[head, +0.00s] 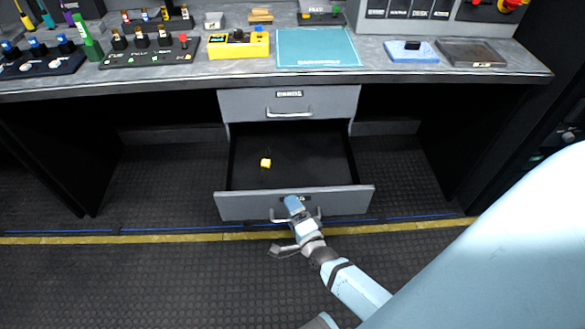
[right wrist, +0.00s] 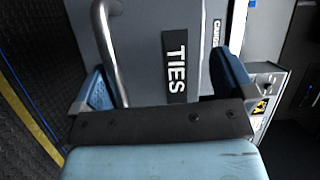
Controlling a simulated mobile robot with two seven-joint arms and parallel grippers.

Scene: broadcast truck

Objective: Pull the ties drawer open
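The ties drawer (head: 345,200) is the lower grey drawer under the desk. It stands pulled well out, and its dark inside shows. A small yellow item (head: 265,162) lies in it. In the right wrist view its front carries a TIES label (right wrist: 175,67) and a metal bar handle (right wrist: 108,50). My right gripper (head: 293,207) is at the handle, in front of the drawer front. The right wrist view shows its fingers (right wrist: 163,87) wide apart, with the handle between them close to the left finger. Contact cannot be told. My left gripper is not in view.
An upper grey drawer (head: 335,102) with its own handle is shut above. The desk top (head: 385,67) holds control panels, a yellow box (head: 239,45), a teal mat (head: 318,48) and a blue pad (head: 411,51). Open floor (head: 120,280) lies in front, crossed by a yellow stripe.

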